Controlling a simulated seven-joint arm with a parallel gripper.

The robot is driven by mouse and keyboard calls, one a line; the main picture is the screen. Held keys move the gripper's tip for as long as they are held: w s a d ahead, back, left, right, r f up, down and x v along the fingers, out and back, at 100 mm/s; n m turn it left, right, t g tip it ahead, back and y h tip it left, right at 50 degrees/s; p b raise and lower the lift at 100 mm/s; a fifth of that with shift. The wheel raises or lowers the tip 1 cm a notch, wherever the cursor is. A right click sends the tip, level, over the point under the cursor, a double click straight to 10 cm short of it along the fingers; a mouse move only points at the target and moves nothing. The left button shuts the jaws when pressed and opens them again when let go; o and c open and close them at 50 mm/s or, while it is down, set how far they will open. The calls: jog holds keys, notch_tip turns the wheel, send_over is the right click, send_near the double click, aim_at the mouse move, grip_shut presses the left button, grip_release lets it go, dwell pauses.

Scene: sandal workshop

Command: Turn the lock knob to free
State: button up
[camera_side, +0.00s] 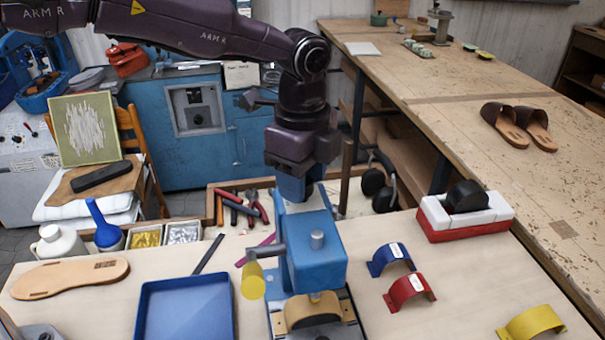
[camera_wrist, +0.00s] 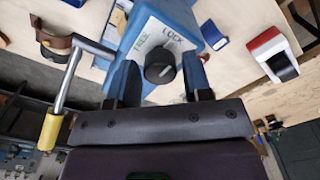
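The lock knob (camera_wrist: 160,65) is a round dark knob on a white plate marked FREE and LOCK, on the blue press (camera_wrist: 183,22). A small pale mark shows on the knob; I cannot tell surely which word it points to. My gripper (camera_wrist: 159,72) is open, with one blue finger on each side of the knob and a gap visible to each. In the side view my gripper (camera_side: 296,187) points down at the back of the blue press (camera_side: 315,258). The knob is hidden there.
The press's crank lever with a yellow handle (camera_side: 253,281) sticks out to the left. A blue tray (camera_side: 186,308) lies left of the press. Blue (camera_side: 390,257), red (camera_side: 408,290) and yellow (camera_side: 531,322) arched pieces lie to the right, near a red-and-white block (camera_side: 465,215).

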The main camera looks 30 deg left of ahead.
jog(key=c, duration=0.6)
jog(key=shift+n, duration=0.3)
jog(key=n, duration=0.4)
jog(key=shift+r, duration=0.1)
jog(key=n, duration=0.4)
jog(key=shift+n, duration=0.4)
jog(key=n, duration=0.4)
jog(key=shift+n, duration=2.2)
